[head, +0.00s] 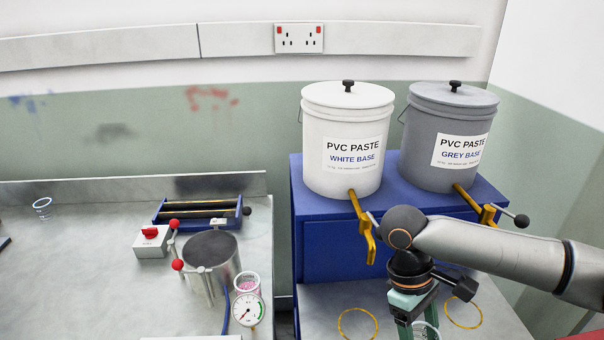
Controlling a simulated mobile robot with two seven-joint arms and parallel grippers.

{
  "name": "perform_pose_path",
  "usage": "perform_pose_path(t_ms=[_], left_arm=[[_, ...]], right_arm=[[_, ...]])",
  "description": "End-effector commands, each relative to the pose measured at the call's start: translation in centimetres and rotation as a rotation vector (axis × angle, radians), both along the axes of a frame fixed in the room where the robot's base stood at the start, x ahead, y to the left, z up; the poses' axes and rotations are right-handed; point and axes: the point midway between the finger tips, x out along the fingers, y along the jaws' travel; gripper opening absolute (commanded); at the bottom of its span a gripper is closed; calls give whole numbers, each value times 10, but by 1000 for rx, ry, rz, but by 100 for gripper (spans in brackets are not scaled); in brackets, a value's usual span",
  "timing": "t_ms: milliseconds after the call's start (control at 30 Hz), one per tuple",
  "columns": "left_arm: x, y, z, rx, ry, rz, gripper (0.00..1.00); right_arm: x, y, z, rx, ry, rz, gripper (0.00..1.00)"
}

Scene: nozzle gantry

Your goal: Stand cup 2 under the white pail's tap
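The white pail (345,130), labelled white base, stands on a blue stand. Its brass tap (364,228) hangs over the stand's front edge. Below it a yellow ring (357,325) is marked on the bench, with nothing in it. My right gripper (418,324) points down at the bottom edge, right of that ring. A clear cup (427,331) shows by its fingers, partly hidden and cut off by the frame. I cannot read a number on it, nor tell whether the fingers grip it. My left gripper is out of view.
The grey pail (447,140) has its own tap (487,214) and yellow ring (463,312) at right. On the left bench stand a metal pot (212,260), a cup with pink contents (247,284), a gauge (248,309), a switch box (152,241) and a clear cup (44,209).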

Motion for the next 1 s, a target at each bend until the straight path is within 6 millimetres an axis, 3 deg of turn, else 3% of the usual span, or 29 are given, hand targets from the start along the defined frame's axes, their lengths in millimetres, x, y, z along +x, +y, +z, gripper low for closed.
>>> perform_pose_path(t_ms=[200, 400, 1000], left_arm=[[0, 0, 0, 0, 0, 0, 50], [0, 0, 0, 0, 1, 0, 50], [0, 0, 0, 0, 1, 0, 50]], right_arm=[[-5, -3, 17, 1, -3, -436, 14], [-7, -1, 26, 1, -2, -642, 14], [-8, 1, 27, 0, 1, -680, 14]])
